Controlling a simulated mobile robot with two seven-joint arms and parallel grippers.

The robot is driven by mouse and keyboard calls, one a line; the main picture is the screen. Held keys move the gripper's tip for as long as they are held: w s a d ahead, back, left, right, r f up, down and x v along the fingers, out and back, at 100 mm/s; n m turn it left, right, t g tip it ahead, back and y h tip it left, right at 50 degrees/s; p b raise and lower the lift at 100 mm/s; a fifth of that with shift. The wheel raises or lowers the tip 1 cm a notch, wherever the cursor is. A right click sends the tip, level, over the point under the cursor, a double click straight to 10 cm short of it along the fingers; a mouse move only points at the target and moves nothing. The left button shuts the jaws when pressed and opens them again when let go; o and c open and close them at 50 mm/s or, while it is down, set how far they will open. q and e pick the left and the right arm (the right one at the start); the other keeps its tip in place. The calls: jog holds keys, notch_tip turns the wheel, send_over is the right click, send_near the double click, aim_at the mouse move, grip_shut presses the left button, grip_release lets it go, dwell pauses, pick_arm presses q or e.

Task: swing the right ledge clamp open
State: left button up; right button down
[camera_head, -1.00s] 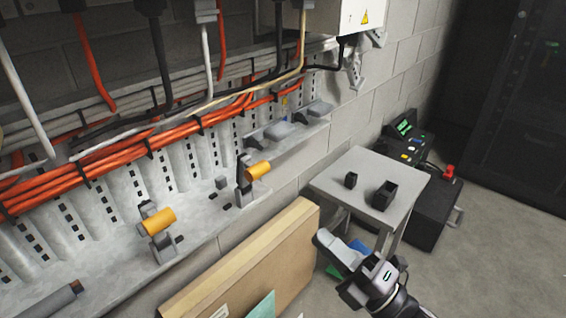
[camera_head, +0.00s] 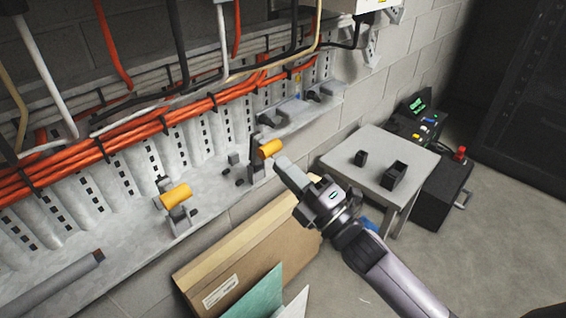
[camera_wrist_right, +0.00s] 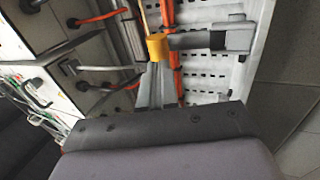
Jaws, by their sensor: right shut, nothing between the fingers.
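The right ledge clamp (camera_head: 257,168) stands on the metal ledge with its orange handle (camera_head: 270,149) pointing right. In the right wrist view the orange handle (camera_wrist_right: 157,47) shows beyond my fingers, with its grey arm leading right. My right gripper (camera_head: 283,163) is shut and empty. Its fingertips are just right of and slightly below the orange handle in the head view; I cannot tell whether they touch it. A second clamp with an orange handle (camera_head: 176,196) stands further left on the ledge. My left gripper is not in view.
Orange cable bundles (camera_head: 120,137) run along the wall above the metal ledge (camera_head: 120,226). A cardboard box (camera_head: 240,262) leans below the ledge. A small grey table (camera_head: 365,151) with two dark holders stands at right. A black case (camera_head: 440,195) is beside it.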

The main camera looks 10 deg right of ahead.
aim_at(263, 156)
jog(key=shift+w+a+r, duration=0.2)
jog(key=shift+w+a, duration=0.1)
jog(key=shift+w, duration=0.15)
jog(key=r+p, duration=0.1)
jog(key=p, duration=0.2)
jog(key=shift+w+a+r+g, duration=0.1)
jog(key=shift+w+g, duration=0.05)
jog(key=shift+g, duration=0.15)
jog(key=shift+w+h+p, duration=0.1)
jog(key=shift+h+p, duration=0.2)
jog(key=shift+p, duration=0.05)
jog(key=shift+w+a+r, duration=0.15)
